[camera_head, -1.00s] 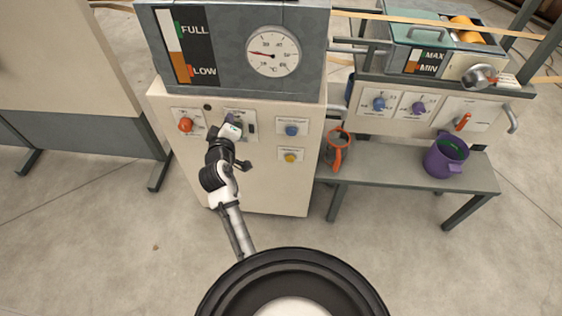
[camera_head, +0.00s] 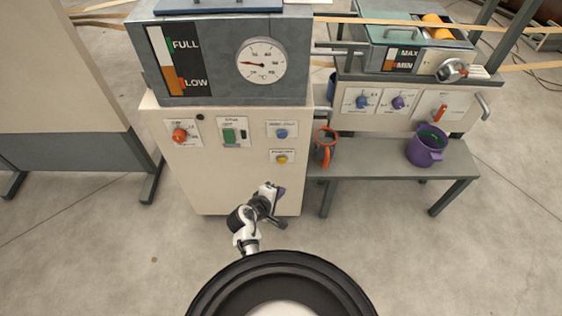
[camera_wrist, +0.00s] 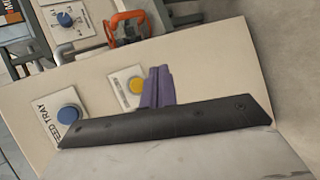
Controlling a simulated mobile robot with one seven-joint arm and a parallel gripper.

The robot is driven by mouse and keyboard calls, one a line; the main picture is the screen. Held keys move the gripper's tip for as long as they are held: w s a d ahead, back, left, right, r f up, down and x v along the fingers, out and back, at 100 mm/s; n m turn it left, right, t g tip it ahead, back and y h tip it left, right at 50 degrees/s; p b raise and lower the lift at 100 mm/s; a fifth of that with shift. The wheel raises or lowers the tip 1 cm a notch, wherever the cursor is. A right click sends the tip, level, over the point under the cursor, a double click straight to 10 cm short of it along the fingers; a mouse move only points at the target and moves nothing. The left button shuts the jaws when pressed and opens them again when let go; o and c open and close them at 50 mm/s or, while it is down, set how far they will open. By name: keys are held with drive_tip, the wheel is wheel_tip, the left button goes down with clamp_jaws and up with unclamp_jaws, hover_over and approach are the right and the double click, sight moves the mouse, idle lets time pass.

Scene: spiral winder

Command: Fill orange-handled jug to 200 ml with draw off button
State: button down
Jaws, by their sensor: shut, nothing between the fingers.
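The orange-handled jug (camera_head: 322,148) stands on the left end of the grey bench, beside the cream cabinet. In the wrist view its orange handle (camera_wrist: 122,28) shows near the top. On the cabinet front are a blue button (camera_head: 281,133) and a yellow button (camera_head: 281,159) below it. The wrist view shows the yellow button (camera_wrist: 137,85) just past my fingers and the blue one (camera_wrist: 68,114) with a partly readable "FEED TRAY" label. My gripper (camera_head: 279,194) is shut and empty, below the yellow button and apart from it. I cannot read which button is the draw off.
A purple jug (camera_head: 426,146) stands on the right of the bench (camera_head: 395,158). Above it are knobs and a red lever (camera_head: 438,112). The floor in front is clear.

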drive_tip(key=shift+w, duration=0.15)
drive_tip(key=b, duration=0.3)
approach(284, 163)
drive_tip(key=shift+w+d+f, duration=0.7)
drive_tip(key=shift+d+f, duration=0.1)
drive_tip(key=shift+f, duration=0.1)
drive_tip(key=shift+w+d+f, duration=0.65)
drive_tip(key=shift+d+f, duration=0.15)
drive_tip(key=shift+f, duration=0.15)
drive_tip(key=shift+w, duration=0.1)
idle(0.4)
drive_tip(key=shift+w, duration=0.3)
drive_tip(key=shift+w, duration=0.45)
idle(2.1)
drive_tip(key=shift+s, duration=0.15)
idle(1.2)
drive_tip(key=shift+s+p, duration=0.45)
drive_tip(key=shift+s, duration=0.25)
